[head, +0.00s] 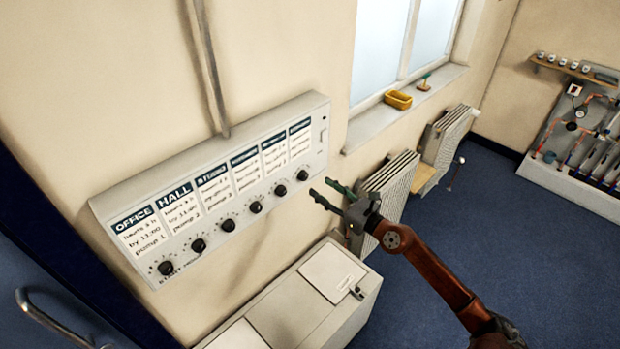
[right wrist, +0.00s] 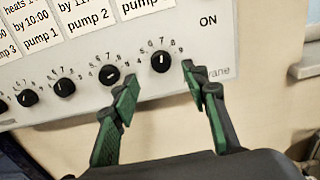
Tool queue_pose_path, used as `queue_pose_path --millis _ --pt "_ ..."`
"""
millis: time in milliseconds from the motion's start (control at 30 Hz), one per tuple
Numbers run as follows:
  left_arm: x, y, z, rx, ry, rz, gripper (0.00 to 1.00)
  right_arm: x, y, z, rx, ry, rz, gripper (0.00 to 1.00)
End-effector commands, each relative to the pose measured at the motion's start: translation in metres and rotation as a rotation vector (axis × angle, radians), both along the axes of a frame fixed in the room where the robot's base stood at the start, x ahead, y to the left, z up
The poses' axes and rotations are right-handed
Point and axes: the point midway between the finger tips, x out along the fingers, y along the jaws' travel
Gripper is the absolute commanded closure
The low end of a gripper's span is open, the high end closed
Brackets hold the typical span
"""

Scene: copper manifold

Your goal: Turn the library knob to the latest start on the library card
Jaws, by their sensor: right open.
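A pale wall panel (head: 222,190) carries a row of cards with dark headings above black knobs. The OFFICE and HALL headings read clearly; the others are too small to read, so I cannot tell which card is the library's. My right gripper (head: 321,190) is open, just off the panel's right end. In the right wrist view its green fingers (right wrist: 160,85) stand either side of the rightmost knob (right wrist: 161,62), apart from it as far as I can tell. That knob's white mark points about upward. My left gripper is out of view.
A white cabinet (head: 285,305) stands below the panel, with a clipboard (head: 333,273) on top. Radiators (head: 395,185) line the wall to the right under the window sill, which holds a yellow tray (head: 398,99). A copper pipe board (head: 585,125) stands far right.

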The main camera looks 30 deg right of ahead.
Motion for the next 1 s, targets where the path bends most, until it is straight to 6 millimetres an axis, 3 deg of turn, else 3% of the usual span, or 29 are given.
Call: queue_pose_path --millis 400,800,1000 --pt "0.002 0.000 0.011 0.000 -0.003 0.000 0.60 0.057 0.019 0.001 0.007 0.000 -0.001 0.58" --pt "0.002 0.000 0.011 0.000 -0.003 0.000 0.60 0.066 0.023 -0.001 0.006 0.003 -0.001 0.58" --pt "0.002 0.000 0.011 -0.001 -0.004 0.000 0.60 0.065 0.022 -0.001 0.007 0.002 -0.002 0.71"
